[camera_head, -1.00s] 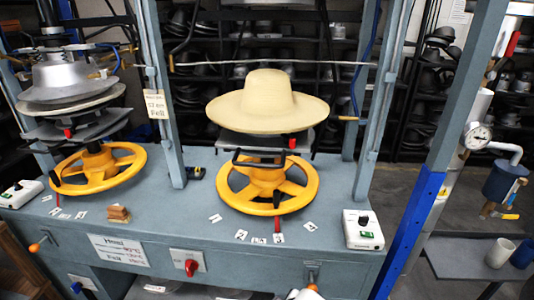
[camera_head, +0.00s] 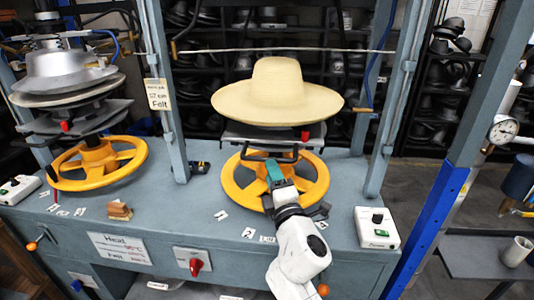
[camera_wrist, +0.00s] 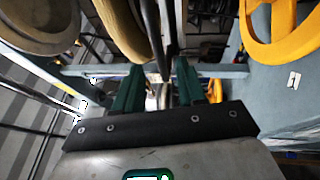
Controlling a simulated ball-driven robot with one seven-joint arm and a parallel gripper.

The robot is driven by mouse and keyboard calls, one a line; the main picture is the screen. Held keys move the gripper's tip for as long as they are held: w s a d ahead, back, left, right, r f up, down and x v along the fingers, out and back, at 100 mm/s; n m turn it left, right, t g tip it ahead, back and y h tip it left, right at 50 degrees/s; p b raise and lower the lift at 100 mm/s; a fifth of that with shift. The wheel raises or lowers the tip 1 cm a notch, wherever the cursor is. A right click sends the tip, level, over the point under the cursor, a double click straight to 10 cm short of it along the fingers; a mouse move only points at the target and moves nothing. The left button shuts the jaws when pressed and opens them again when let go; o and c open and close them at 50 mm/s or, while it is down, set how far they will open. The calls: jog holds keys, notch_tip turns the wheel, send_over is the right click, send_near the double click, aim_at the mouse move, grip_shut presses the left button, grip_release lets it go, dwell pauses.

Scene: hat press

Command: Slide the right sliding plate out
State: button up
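The right sliding plate (camera_head: 240,136) is a grey plate under a tan wide-brimmed hat (camera_head: 277,90), above a yellow handwheel (camera_head: 231,189). A black bar handle (camera_head: 246,155) sticks out at its front. My gripper (camera_head: 274,170), with green fingers, is at the front of this handle, above the wheel. In the wrist view my gripper (camera_wrist: 158,88) has its fingers apart, with dark bars (camera_wrist: 150,30) showing ahead, near the gap. I cannot tell whether the fingers touch the handle.
A second press with a metal form (camera_head: 65,75) and yellow wheel (camera_head: 98,163) stands at the left. A white control box (camera_head: 377,228) is on the bench at the right. Grey uprights (camera_head: 172,100) flank the hat. Small number tags lie in front.

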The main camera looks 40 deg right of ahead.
jog(key=x, duration=0.8)
jog(key=shift+p, duration=0.35)
jog(key=shift+c, duration=0.5)
grip_shut()
